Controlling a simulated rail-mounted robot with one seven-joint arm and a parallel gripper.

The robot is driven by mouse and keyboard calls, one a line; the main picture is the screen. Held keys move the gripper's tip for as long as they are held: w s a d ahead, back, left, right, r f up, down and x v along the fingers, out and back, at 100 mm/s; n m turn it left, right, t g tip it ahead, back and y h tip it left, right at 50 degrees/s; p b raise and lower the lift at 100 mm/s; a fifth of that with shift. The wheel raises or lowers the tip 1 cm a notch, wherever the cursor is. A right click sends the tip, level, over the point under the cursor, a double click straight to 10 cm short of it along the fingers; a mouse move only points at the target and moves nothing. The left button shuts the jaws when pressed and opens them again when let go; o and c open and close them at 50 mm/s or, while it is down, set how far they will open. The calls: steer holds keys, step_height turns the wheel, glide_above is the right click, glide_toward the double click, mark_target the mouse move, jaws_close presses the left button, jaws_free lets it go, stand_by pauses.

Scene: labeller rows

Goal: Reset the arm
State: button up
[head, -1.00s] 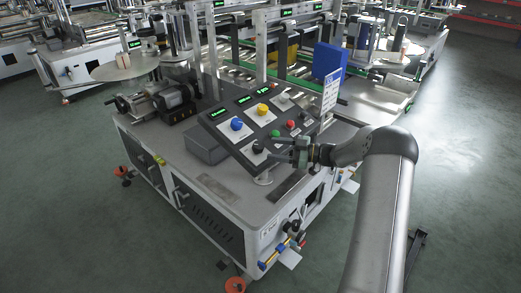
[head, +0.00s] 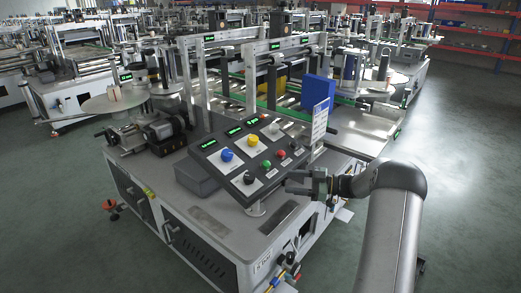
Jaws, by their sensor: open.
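My gripper (head: 290,182) is at the end of my grey arm, which comes in from the lower right. It is open, seen from the side, with nothing visible between its fingers. It is just right of the lower edge of the dark control panel (head: 215,162). The panel carries a black knob (head: 249,178), a blue knob (head: 227,155), a yellow knob (head: 252,139), and small green and red buttons. The gripper appears apart from the black knob.
The panel stands on a grey machine cabinet (head: 203,215). A blue box (head: 318,92) and a white label sheet (head: 319,127) stand behind my gripper. A motor unit (head: 160,131) sits on the left. Open floor (head: 463,190) lies to the right.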

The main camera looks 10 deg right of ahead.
steer(key=w+a+r+m+t+h, duration=0.25)
steer(key=r+m+h, duration=0.2)
steer(key=h, duration=0.25)
steer(key=w+a+r+m+t+h, duration=0.1)
steer(key=a+r+m+t+h, duration=0.25)
steer(key=r+h, duration=0.3)
steer(key=s+a+f+m+g, duration=0.2)
steer(key=s+a+g, duration=0.1)
steer(key=s, duration=1)
steer(key=s+a+f+m+g+h, duration=0.1)
steer(key=s+g, duration=0.4)
steer(key=s, duration=0.9)
steer(key=s+a+f+m+g+h, duration=0.1)
steer(key=s+a+f+m+g, duration=0.2)
steer(key=s, duration=1.1)
steer(key=shift+s+a+f+m+g+p, duration=0.15)
steer(key=shift+a+f+m+g+p, duration=0.25)
steer(key=shift+a+f+g, duration=0.65)
steer(key=shift+a+r+h, duration=0.15)
steer(key=shift+r+h, duration=0.1)
steer(key=shift+r, duration=0.15)
